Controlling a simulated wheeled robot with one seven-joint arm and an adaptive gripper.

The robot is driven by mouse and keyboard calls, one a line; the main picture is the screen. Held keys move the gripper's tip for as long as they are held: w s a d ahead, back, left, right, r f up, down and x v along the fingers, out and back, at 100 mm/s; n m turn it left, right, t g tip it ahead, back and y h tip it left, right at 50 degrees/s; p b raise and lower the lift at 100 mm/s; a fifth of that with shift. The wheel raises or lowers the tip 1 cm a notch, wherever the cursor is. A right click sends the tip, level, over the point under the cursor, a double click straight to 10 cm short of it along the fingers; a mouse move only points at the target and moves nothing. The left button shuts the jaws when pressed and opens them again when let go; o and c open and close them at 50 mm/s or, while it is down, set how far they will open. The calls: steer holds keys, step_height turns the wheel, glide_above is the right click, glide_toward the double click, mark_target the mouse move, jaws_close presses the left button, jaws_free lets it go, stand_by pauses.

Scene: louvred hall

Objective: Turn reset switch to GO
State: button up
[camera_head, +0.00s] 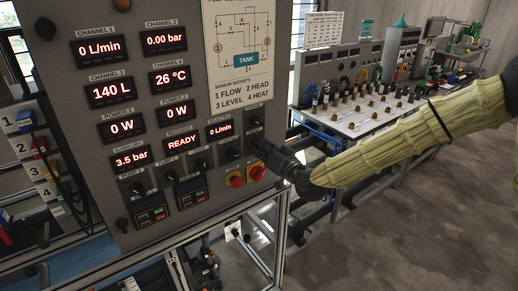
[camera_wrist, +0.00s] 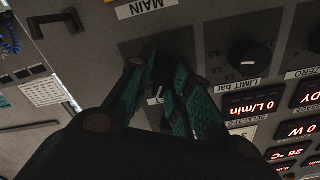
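The reset switch (camera_wrist: 161,70) is a dark knob on the grey panel, seen in the wrist view between the teal-padded fingers of my gripper (camera_wrist: 160,80). The fingers stand apart on either side of it; I cannot tell whether the pads press on it. Its label is mostly covered, with only a last letter like T showing, so its setting is not readable. In the head view my gripper (camera_head: 267,150) is at the right edge of the control panel (camera_head: 190,215) and hides the knob there.
Lit displays (camera_head: 182,143), one reading READY, fill the panel. A long bench (camera_head: 345,125) with instruments stands behind, with open floor (camera_head: 420,220) at the right.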

steer(key=shift+o, duration=0.7)
steer(key=v, duration=0.7)
steer(key=shift+b, duration=0.35)
steer(key=v, duration=1.2)
steer(key=shift+a, duration=0.1)
steer(key=shift+c, duration=0.4)
stand_by(1.5)
